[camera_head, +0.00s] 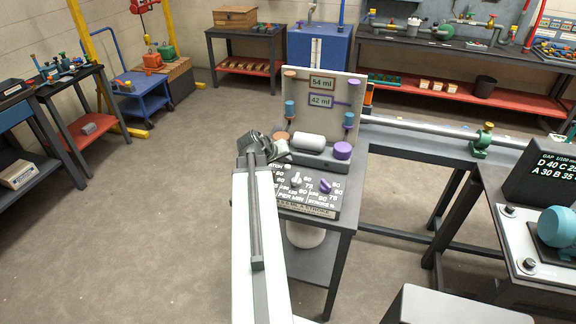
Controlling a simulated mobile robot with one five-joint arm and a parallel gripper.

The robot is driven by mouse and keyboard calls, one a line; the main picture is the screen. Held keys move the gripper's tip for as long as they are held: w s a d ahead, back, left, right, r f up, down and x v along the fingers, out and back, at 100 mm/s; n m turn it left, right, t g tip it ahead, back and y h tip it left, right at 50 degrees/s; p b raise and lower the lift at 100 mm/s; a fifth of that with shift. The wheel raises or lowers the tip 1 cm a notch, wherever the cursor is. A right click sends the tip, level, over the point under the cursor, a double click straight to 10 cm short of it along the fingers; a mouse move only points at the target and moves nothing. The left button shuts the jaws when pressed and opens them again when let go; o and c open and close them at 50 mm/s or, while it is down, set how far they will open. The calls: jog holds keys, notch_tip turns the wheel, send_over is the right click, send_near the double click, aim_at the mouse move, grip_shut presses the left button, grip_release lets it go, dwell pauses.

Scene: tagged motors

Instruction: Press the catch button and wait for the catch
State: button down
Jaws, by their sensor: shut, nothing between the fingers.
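A white cylinder (309,142) lies between an orange-brown round piece (281,136) and a purple round piece (342,151). My gripper (278,150) is shut and empty over the panel's left rear corner. My arm hides the panel's left side. I cannot tell which piece is the catch button.
A long metal bar (420,130) runs right from the stand to a green-mounted fitting (484,140). At right, a machine with a dark readout (542,172) and a teal motor (558,228) stands close. Open floor (160,230) lies left.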

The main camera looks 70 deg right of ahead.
aim_at(286, 168)
jog(key=shift+f, duration=0.1)
dwell(0.3)
jog(key=shift+f+b, duration=0.35)
jog(key=shift+b, duration=0.1)
jog(key=shift+f+b, duration=0.3)
dwell(0.4)
jog(key=shift+r, duration=0.15)
jog(key=shift+r+p, duration=0.6)
jog(key=shift+p, duration=0.15)
notch_tip(286, 168, up, 6)
jog(key=p, duration=0.6)
